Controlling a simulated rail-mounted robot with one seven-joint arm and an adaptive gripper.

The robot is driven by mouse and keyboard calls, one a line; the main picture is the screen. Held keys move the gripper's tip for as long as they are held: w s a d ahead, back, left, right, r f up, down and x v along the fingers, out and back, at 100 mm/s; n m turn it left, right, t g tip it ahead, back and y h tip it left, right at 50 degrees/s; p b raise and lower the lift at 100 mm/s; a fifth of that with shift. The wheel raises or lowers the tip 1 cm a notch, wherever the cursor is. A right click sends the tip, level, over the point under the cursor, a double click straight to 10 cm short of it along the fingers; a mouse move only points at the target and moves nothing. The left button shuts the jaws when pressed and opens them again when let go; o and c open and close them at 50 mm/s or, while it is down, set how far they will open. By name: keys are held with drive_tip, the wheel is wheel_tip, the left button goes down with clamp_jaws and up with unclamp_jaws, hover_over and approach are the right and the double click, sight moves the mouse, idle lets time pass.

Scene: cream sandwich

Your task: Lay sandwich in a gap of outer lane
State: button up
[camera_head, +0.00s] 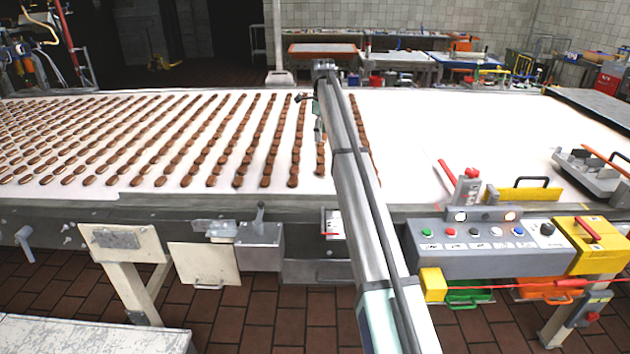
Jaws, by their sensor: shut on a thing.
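Brown oval cream sandwiches (293,168) lie in several long lanes on the white conveyor belt (450,130). The rightmost lane (354,104) runs beside and partly behind my arm, so most of it, and any gap there, is hidden. Another lane (320,168) shows just left of my arm. My gripper (318,138) points down over this lane, close to the belt, and is shut on a sandwich. The held sandwich is too small and too close to the lane's brown sandwiches to make out clearly.
The belt right of the lanes is bare. A control panel (490,245) with buttons stands at the front right edge, near a yellow block (522,195) with a black handle. A grey metal device (595,170) sits at the far right.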

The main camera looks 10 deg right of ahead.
sight(321, 184)
wheel_tip(321, 184, down, 18)
drive_tip(key=p, duration=0.4)
drive_tip(key=shift+a+f, duration=0.15)
drive_tip(key=shift+f, duration=0.1)
drive_tip(key=o, duration=0.8)
wheel_tip(321, 184, up, 12)
drive_tip(key=b, duration=0.2)
drive_tip(key=shift+b, duration=0.35)
